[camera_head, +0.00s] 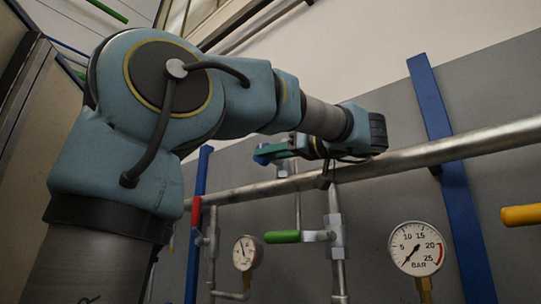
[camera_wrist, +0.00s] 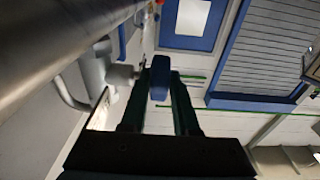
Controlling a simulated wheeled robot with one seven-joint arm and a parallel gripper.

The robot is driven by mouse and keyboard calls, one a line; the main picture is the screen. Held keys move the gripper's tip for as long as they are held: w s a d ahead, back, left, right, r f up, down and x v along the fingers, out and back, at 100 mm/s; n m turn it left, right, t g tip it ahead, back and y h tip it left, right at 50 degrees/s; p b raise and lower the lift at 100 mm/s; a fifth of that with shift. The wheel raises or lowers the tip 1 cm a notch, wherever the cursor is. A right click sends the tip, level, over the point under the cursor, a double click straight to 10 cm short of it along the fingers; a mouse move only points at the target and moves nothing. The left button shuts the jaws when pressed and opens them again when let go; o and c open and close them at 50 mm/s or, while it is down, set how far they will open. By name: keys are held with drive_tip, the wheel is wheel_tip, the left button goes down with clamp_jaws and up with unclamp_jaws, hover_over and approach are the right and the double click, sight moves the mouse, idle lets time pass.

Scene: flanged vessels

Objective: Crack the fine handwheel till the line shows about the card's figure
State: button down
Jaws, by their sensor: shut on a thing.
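My gripper (camera_head: 275,150) reaches over the steel pipe from the right. In the wrist view my gripper (camera_wrist: 160,75) has its two dark green fingers closed on a blue part (camera_wrist: 161,88), seemingly the fine handwheel's rim; the rest of the wheel is hard to make out. The same blue part (camera_head: 263,158) shows at the fingertips in the head view. A large dial marked BAR (camera_head: 417,249) has its needle pointing to the lower left, near the bottom of its scale. A smaller gauge (camera_head: 245,253) is farther left, too small to read. I cannot identify the card.
The steel pipe (camera_head: 440,149) runs across just below my wrist. A green lever (camera_head: 283,237), a red lever (camera_head: 196,211) and a yellow lever (camera_head: 521,215) stick out below it. A blue upright (camera_head: 455,190) stands at the right. In the wrist view the pipe (camera_wrist: 55,40) lies close at left.

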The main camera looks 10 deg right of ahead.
drive_tip(key=c, duration=0.9)
unclamp_jaws()
drive_tip(key=shift+c, duration=0.2)
drive_tip(key=b+v, duration=0.3)
drive_tip(key=v, duration=0.7)
drive_tip(key=shift+s+d, duration=0.2)
drive_tip(key=shift+d, duration=0.05)
